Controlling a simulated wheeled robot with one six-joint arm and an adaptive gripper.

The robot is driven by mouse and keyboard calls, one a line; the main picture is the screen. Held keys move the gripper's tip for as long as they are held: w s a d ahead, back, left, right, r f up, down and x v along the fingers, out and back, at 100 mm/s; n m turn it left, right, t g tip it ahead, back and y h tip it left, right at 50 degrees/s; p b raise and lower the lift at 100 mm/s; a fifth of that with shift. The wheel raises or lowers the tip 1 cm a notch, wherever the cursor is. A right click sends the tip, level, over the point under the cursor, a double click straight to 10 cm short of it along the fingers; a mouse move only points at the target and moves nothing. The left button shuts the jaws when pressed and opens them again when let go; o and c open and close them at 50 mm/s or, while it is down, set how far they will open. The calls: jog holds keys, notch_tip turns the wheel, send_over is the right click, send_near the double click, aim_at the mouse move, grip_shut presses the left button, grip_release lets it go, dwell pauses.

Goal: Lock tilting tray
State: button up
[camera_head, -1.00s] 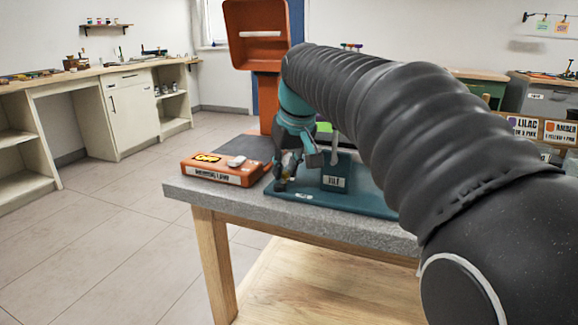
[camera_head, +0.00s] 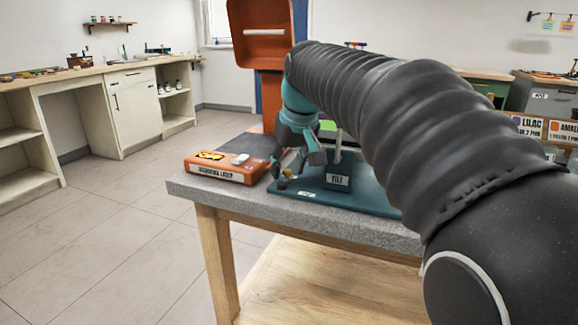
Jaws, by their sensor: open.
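A teal tilting tray device (camera_head: 310,194) sits on the grey table top (camera_head: 230,206), with a small white-labelled block (camera_head: 338,179) standing on its base. A thin pale upright post rises behind that block. My arm covers the right part of the device. My gripper (camera_head: 282,172) points down at the left end of the teal base, with its fingers apart. A small yellowish part (camera_head: 288,173) shows beside the fingers; I cannot tell whether they touch it. Any tray lock is too small or hidden to make out.
An orange box (camera_head: 224,168) with a yellow label and a white piece on top lies left of the device. An orange bin on a post (camera_head: 262,45) stands behind. A workbench with shelves (camera_head: 110,90) is at the left; the floor between is clear.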

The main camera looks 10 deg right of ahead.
jog(key=v, duration=0.8)
jog(key=shift+f, duration=0.1)
jog(key=shift+m+t, duration=0.3)
jog(key=shift+m, duration=0.3)
jog(key=s+f, duration=0.3)
jog(key=s, duration=0.1)
jog(key=s+f, duration=0.3)
jog(key=s, duration=0.1)
jog(key=s+f, duration=1.4)
jog(key=f, duration=0.3)
jog(key=shift+s+m+t+h, duration=0.15)
jog(key=shift+m+t+h, duration=0.15)
jog(key=shift+m+h, duration=0.1)
jog(key=shift+d, duration=0.1)
